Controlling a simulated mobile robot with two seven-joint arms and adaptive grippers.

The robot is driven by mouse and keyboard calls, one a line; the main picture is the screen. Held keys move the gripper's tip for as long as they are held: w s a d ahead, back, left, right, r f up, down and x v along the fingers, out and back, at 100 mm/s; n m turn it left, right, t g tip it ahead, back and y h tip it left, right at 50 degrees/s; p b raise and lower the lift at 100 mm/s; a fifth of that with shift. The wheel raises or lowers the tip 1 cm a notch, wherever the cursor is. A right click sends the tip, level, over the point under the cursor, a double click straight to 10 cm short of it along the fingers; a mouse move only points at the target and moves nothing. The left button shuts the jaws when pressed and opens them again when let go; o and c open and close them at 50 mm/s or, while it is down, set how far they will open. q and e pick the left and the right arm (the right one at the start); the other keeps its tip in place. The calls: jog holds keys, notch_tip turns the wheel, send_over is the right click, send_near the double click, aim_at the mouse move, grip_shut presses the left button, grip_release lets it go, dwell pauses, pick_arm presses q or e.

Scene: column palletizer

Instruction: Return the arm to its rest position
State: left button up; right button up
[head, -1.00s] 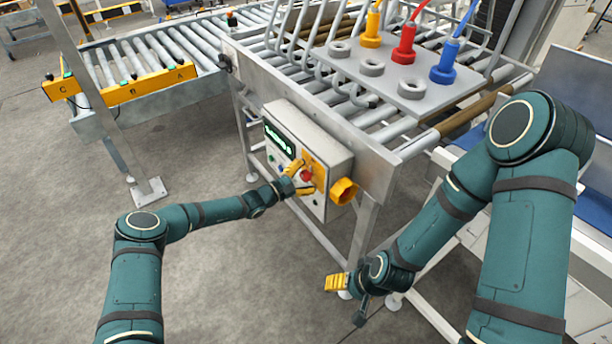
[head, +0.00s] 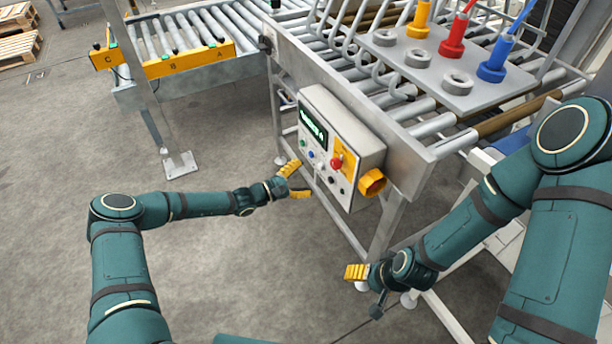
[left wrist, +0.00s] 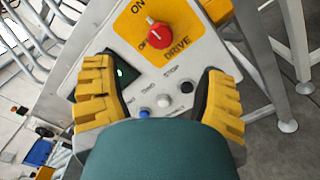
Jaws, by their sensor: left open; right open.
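My left gripper (head: 297,180) is open and empty, in front of and to the left of the grey control box (head: 343,144) in the head view. In the left wrist view its yellow fingers (left wrist: 160,100) are spread apart, with the box's face between and beyond them. The red drive knob (head: 336,163) sits on a yellow plate; it also shows in the left wrist view (left wrist: 165,37), labelled ON and DRIVE. My right gripper (head: 356,272) is low, near the legs of the conveyor frame. It holds nothing visible.
The roller conveyor (head: 392,145) stands behind the box. A grey plate (head: 432,75) on it carries yellow, red and blue plugs. A second conveyor with a yellow labelled bar (head: 185,60) is at the back left. A post foot (head: 180,165) stands on the floor.

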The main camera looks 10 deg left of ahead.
dwell(0.3)
pick_arm(q)
jog(key=s+d+f+m+g+y+b, duration=0.1)
jog(key=s+d+f+m+g+y, duration=0.1)
jog(key=s+d+f+m+g, duration=0.45)
jog(key=s+d+f+m+g+y, duration=0.1)
jog(key=s+d+g+y, duration=0.15)
jog(key=s, duration=0.75)
jog(key=s+a+r+m+y+b, duration=0.1)
jog(key=s+a+m+y+b, duration=0.1)
jog(key=s+a+m+y, duration=0.3)
jog(key=s+a+y, duration=0.1)
jog(key=s+a, duration=0.3)
jog(key=s, duration=0.3)
jog(key=shift+s+a, duration=0.3)
pick_arm(e)
jog(key=f, duration=0.3)
jog(key=shift+s+a+f, duration=0.1)
jog(key=shift+s+f, duration=0.05)
jog(key=shift+s, duration=0.2)
